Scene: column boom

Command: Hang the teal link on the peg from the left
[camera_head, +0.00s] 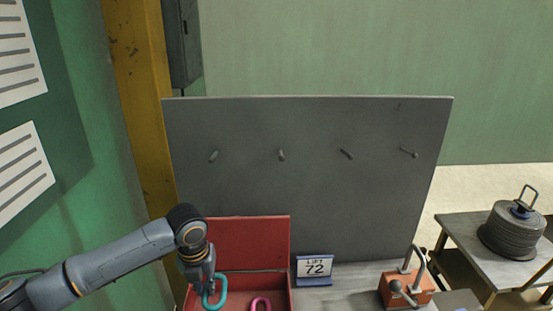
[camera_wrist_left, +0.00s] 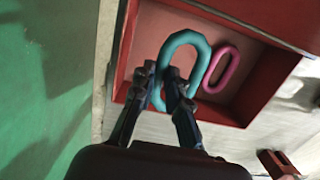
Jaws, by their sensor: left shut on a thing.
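The teal link (camera_head: 222,291) is an open oval ring. My left gripper (camera_head: 205,285) is shut on one side of it, over the red box (camera_head: 248,243). The wrist view shows the teal link (camera_wrist_left: 203,52) between the fingertips of the left gripper (camera_wrist_left: 165,90), its loop pointing away. I cannot tell whether the link touches the box floor. Several short pegs stick out of the grey board; the leftmost peg (camera_head: 213,156) is bare, above the gripper. My right gripper is not in view.
A pink link (camera_head: 261,304) lies in the box. The grey board (camera_head: 300,200) stands behind it. A "LIFT 72" sign (camera_head: 314,269) and an orange block with a handle (camera_head: 406,288) stand to the right. A yellow column (camera_head: 142,90) rises at the left.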

